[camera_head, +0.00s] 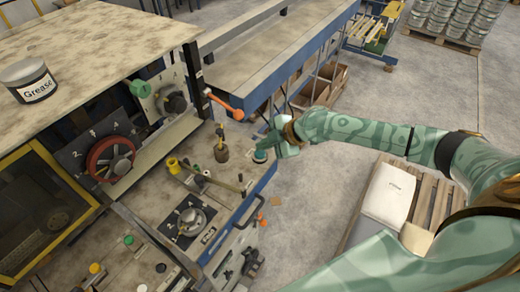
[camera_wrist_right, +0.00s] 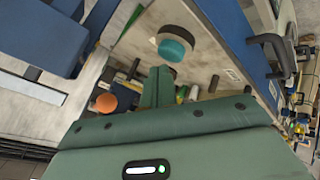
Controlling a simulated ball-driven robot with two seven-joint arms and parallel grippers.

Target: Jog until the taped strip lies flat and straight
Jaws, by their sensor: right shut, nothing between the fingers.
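My right gripper (camera_head: 268,143) is shut and empty, above the right edge of the machine's control bench. Its closed fingers (camera_wrist_right: 158,85) point at the bench in the right wrist view. A teal-topped round button (camera_head: 260,156) sits on the bench edge close to the fingertips. The same button (camera_wrist_right: 172,47) shows just past the fingertips in the right wrist view; I cannot tell whether they touch in the head view. I cannot make out a taped strip in either view. My left gripper is not in view.
An orange-knobbed lever (camera_head: 237,113) stands behind the gripper. A grease can (camera_head: 27,80) stands on top. Open floor (camera_head: 310,190) lies right.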

